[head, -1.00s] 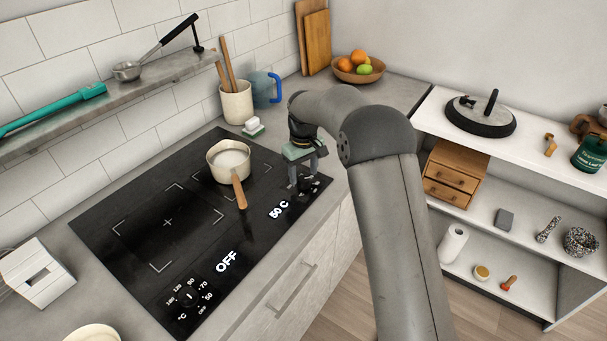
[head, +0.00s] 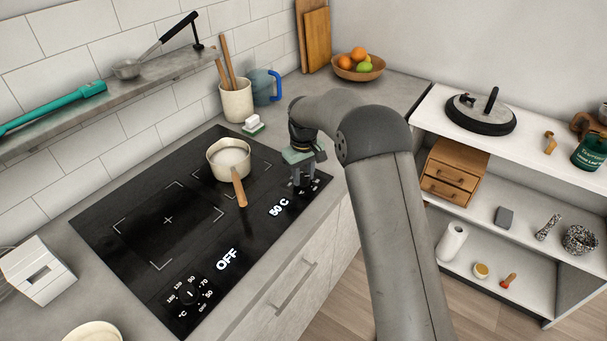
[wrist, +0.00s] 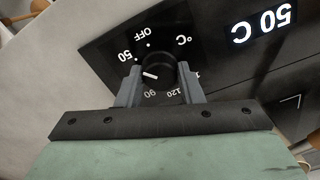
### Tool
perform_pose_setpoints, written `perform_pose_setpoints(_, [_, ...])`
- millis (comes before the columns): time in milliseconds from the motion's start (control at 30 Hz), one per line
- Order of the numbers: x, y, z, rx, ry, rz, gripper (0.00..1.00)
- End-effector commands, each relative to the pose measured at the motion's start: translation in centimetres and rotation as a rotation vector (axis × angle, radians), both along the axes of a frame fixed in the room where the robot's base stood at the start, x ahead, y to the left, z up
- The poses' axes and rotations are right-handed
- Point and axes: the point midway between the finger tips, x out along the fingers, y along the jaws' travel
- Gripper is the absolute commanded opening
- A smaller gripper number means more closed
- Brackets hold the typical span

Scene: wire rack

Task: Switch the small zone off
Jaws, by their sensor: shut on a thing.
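The right-hand knob (wrist: 158,68) of the black cooktop (head: 120,225) sits between my two fingers in the wrist view. Its white pointer line points left, between the 50 and 90 marks; OFF is printed further up. The display beside it (head: 279,206) reads 50 C. My gripper (wrist: 160,88) is shut on this knob; in the head view my gripper (head: 305,186) is down at the cooktop's right end and hides most of the knob. A cream saucepan (head: 228,160) with a wooden handle stands on the right zone.
The left-hand knob (head: 190,294) stands by a display reading OFF (head: 227,259). A utensil crock (head: 236,100), a blue mug (head: 264,87) and a sponge (head: 253,124) stand behind the cooktop. A fruit bowl (head: 358,68) is at the back.

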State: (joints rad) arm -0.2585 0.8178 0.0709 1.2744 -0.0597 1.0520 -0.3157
Motion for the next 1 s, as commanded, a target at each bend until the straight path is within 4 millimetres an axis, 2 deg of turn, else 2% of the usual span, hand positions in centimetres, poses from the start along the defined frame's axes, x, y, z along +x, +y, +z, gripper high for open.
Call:
perform_pose_setpoints(267, [0.06, 0.06, -0.01, 0.001, -0.003, -0.149, 0.11])
perform_pose_setpoints(700, [0.09, 0.05, 0.13, 0.002, -0.003, -0.518, 0.11])
perform_pose_setpoints(1000, [0.1, 0.06, 0.19, 0.003, -0.004, -0.696, 0.11])
